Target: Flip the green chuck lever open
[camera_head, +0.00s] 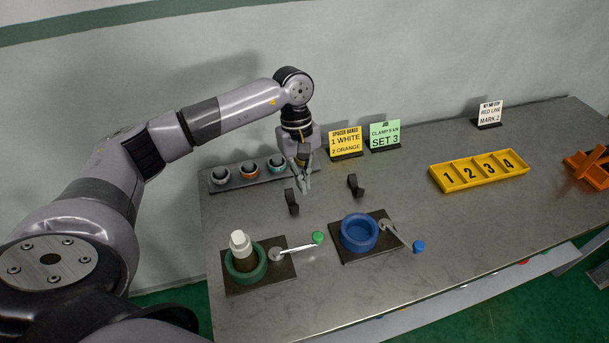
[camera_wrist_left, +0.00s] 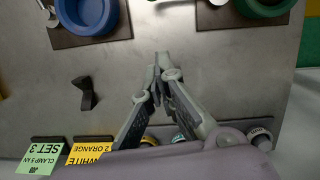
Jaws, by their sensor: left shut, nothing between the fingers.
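The green chuck (camera_head: 246,263) stands on a dark plate at the front left of the bench, with a white-topped pipe (camera_head: 240,244) upright in it. Its lever (camera_head: 297,246) runs from a pivot on the plate to a green knob (camera_head: 318,238) at the right. In the left wrist view the green chuck (camera_wrist_left: 262,8) is cut off at the top edge. My left gripper (camera_head: 304,188) is shut and empty above the back of the bench, behind the green chuck and clear of its lever. It also shows in the left wrist view (camera_wrist_left: 161,62). My right gripper is not in view.
A blue chuck (camera_head: 359,233) with a blue-knobbed lever (camera_head: 404,238) stands to the right. Two black hooks (camera_head: 292,201) (camera_head: 355,185) rise behind the chucks. A rack of rings (camera_head: 248,174) lies at the back left. A yellow numbered tray (camera_head: 479,171) stands at the right.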

